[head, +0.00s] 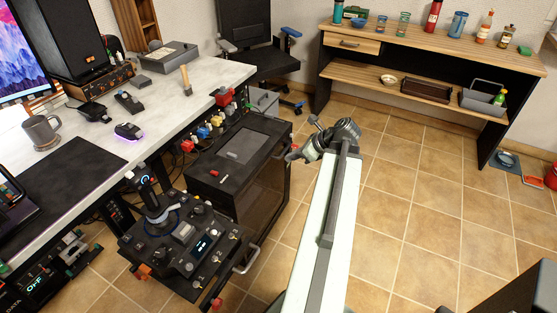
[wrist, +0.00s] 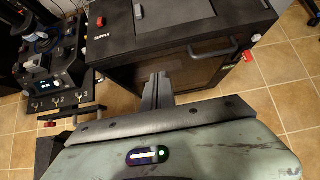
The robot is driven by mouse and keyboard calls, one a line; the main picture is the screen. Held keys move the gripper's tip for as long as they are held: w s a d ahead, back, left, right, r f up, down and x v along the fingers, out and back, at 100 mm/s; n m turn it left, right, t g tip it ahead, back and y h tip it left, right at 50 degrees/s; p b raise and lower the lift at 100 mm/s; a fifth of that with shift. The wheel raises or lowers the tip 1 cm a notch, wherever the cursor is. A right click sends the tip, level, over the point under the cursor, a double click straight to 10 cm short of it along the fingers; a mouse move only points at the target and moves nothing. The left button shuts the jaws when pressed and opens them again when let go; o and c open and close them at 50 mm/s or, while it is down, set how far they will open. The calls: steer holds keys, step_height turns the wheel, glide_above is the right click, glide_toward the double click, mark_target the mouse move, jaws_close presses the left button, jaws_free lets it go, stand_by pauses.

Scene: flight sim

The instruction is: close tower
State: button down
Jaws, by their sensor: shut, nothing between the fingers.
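The black tower (head: 225,180) stands on the floor beside the desk, with a grey panel on its top and a dark see-through side. In the wrist view the tower (wrist: 125,45) bears the word SUPPLY and has a dark bar handle (wrist: 212,47) near its top edge. I cannot tell whether its door is fully shut. My gripper (head: 291,156) is to the right of the tower, near its upper right corner. In the wrist view my gripper (wrist: 157,84) is shut and empty, its fingers pointing at the tower's side. I cannot tell whether they touch it.
A flight-control panel (head: 185,240) with a joystick stands close to the tower's left. The white desk (head: 170,90) runs behind it. A wooden sideboard (head: 430,65) with bottles stands at the back right.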

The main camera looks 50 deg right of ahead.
mark_target(261, 163)
steer(key=b+x, duration=0.2)
steer(key=x, duration=0.1)
steer(key=b+x, duration=0.1)
steer(key=x, duration=0.3)
steer(key=w+r+b+x, duration=0.1)
steer(key=b+x, duration=0.1)
steer(key=x, duration=0.2)
steer(key=shift+a+r+b, duration=0.1)
steer(key=shift+b, duration=0.2)
steer(key=shift+w+a, duration=0.2)
steer(key=shift+w, duration=0.45)
steer(key=shift+w, duration=0.1)
